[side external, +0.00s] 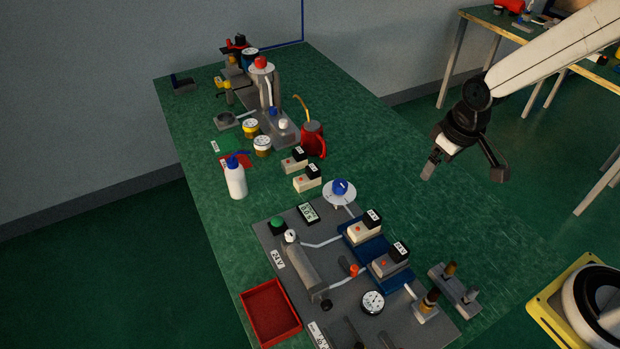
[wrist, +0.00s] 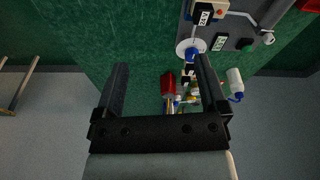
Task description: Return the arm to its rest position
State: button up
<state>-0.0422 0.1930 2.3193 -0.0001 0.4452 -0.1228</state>
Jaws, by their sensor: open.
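My gripper (side external: 462,165) hangs in the air over the right part of the green bench (side external: 430,215) in the side external view. It is well above the bench top and holds nothing. In the wrist view my gripper's two dark fingers (wrist: 160,85) stand wide apart with nothing between them at the tips. My arm reaches in from the upper right of the side external view.
A grey press panel (side external: 400,325) with blue-based modules, a gauge and a red tray (side external: 270,312) stands at the bench's near end. A white bottle (side external: 236,180), a red pot (side external: 313,140) and a fixture stand farther back.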

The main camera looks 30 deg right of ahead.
jog(key=s+d+m, duration=0.1)
jog(key=s, duration=0.5)
jog(key=shift+s+d+m, duration=0.25)
jog(key=shift+m, duration=0.15)
